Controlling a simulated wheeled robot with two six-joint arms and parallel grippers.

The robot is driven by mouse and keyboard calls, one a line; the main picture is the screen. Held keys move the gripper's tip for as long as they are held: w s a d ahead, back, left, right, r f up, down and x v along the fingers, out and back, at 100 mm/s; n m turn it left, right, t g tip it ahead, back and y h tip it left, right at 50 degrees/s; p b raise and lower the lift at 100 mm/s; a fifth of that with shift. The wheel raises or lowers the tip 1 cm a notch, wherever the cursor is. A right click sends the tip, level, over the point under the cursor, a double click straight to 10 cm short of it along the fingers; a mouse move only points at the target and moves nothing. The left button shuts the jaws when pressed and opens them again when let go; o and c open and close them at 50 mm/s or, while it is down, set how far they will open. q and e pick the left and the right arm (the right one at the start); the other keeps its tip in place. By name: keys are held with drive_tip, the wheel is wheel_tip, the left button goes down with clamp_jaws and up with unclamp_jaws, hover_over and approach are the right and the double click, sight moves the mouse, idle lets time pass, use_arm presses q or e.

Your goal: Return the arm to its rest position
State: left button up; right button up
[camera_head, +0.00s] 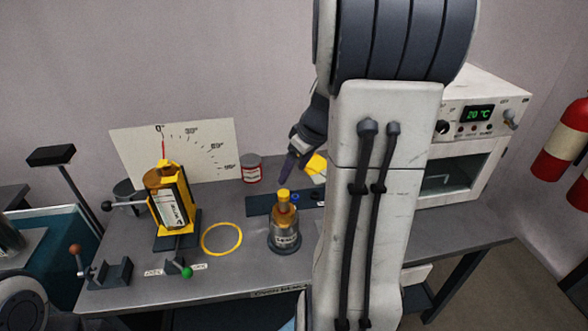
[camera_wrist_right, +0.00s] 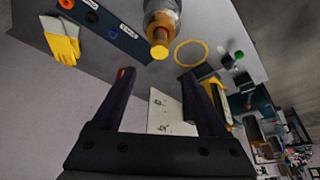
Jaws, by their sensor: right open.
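My right arm (camera_head: 375,190) fills the middle of the head view from top to bottom. Its gripper (camera_head: 287,170) is above the back of the bench, behind and above the metal bottle with the yellow cap (camera_head: 285,235). In the right wrist view the gripper (camera_wrist_right: 158,76) is open, with its two dark fingers apart and nothing between them. The same bottle (camera_wrist_right: 160,22) shows beyond the fingertips, apart from them. My left gripper is in neither view.
A yellow device (camera_head: 170,205) stands left on the bench near a yellow ring (camera_head: 221,239). A white angle chart (camera_head: 200,150), a red can (camera_head: 251,168) and yellow gloves (camera_head: 317,165) are behind. An oven (camera_head: 470,125) stands right. The bench front between ring and bottle is clear.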

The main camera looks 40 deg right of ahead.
idle(0.7)
drive_tip(key=s+a+n+g+y, duration=0.2)
drive_tip(key=s+a+n+g, duration=0.1)
drive_tip(key=a, duration=2.1)
drive_tip(key=s+a+f+n+g+h, duration=0.1)
drive_tip(key=s+a+f+n, duration=0.1)
drive_tip(key=s+a, duration=0.8)
drive_tip(key=s+n, duration=0.1)
drive_tip(key=s, duration=0.3)
drive_tip(key=shift+a+g+h, duration=0.2)
drive_tip(key=shift+g+h, duration=0.1)
